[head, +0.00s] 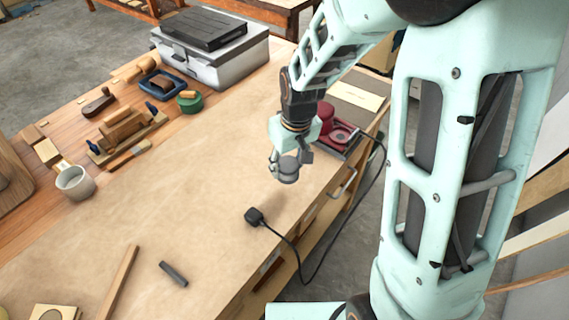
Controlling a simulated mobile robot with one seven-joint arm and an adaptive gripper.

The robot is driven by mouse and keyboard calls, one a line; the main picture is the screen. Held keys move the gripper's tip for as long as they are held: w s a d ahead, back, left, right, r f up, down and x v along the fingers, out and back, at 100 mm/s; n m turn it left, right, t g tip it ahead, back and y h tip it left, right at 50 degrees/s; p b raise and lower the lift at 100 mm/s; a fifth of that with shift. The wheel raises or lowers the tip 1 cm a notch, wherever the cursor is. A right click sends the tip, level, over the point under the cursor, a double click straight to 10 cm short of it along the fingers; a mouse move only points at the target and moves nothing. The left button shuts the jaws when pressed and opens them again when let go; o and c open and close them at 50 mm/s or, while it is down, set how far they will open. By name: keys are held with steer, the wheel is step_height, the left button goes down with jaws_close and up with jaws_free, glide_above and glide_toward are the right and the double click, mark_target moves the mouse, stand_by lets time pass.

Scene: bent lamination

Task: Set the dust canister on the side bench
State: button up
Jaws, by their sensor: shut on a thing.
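My gripper (287,157) is above the right part of the workbench (200,210), pointing down. It is shut on a small grey cylinder, which looks like the dust canister (287,174). The canister hangs roughly upright, and its upper part is partly hidden by the fingers. It appears to be above the brown sheet, clear of other things. A wooden bench (270,8) stands apart at the top of the view, and another wooden piece (133,8) is at the top left. I cannot tell which is the side bench.
A black plug with a cable (256,217) lies near the bench's right edge. A red device (338,135) is right of my gripper. A grey case (212,55), a white mug (75,182) and wooden tools stand left. A dark bar (173,273) lies in front.

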mark_target(285, 172)
steer(key=shift+w+a+f, duration=0.2)
steer(key=shift+w+f, duration=0.15)
steer(key=shift+f, duration=0.15)
steer(key=f, duration=0.1)
steer(key=f+b, duration=0.2)
steer(key=shift+w+a, duration=0.2)
steer(key=shift+w, duration=0.05)
steer(key=shift+f+b, duration=0.35)
steer(key=shift+b, duration=0.05)
steer(key=shift+f, duration=0.1)
steer(key=shift+f, duration=0.15)
steer(key=o, duration=1.3)
steer(key=shift+o, duration=0.2)
